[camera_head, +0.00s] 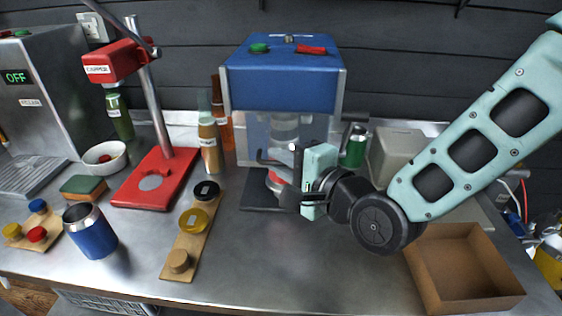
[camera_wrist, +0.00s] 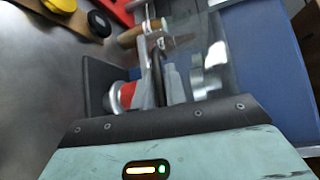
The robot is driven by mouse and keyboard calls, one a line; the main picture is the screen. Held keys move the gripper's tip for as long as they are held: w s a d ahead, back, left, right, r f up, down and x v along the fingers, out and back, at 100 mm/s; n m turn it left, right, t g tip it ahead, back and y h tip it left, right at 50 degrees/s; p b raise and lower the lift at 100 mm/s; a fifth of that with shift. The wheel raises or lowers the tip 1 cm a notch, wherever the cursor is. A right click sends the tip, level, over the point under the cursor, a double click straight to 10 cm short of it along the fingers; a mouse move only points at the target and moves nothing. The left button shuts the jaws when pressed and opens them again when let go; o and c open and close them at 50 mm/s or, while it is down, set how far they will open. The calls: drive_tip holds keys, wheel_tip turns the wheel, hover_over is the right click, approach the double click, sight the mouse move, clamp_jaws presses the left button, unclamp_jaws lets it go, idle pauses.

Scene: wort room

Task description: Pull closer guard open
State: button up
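The closer (camera_head: 284,75) is a blue-topped machine at the back middle of the bench, with a green and a red button on top. Its clear guard (camera_head: 258,130) hangs at the front, and shows as a see-through pane in the wrist view (camera_wrist: 205,45). My gripper (camera_head: 283,178) is in front of the guard, low on its right half. In the wrist view its two grey fingers (camera_wrist: 160,85) stand close on either side of a dark bar, the guard's handle (camera_wrist: 157,72), and appear shut on it. The fingers partly hide the handle.
A red capper (camera_head: 160,175) stands to the left, with bottles (camera_head: 209,145) between it and the closer. An open cardboard box (camera_head: 465,268) is at right. The bench front middle is clear.

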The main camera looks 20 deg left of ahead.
clamp_jaws()
wheel_tip(320, 180, up, 11)
drive_tip(key=p, duration=0.6)
drive_tip(key=shift+o, duration=1.2)
unclamp_jaws()
drive_tip(key=shift+d, duration=0.1)
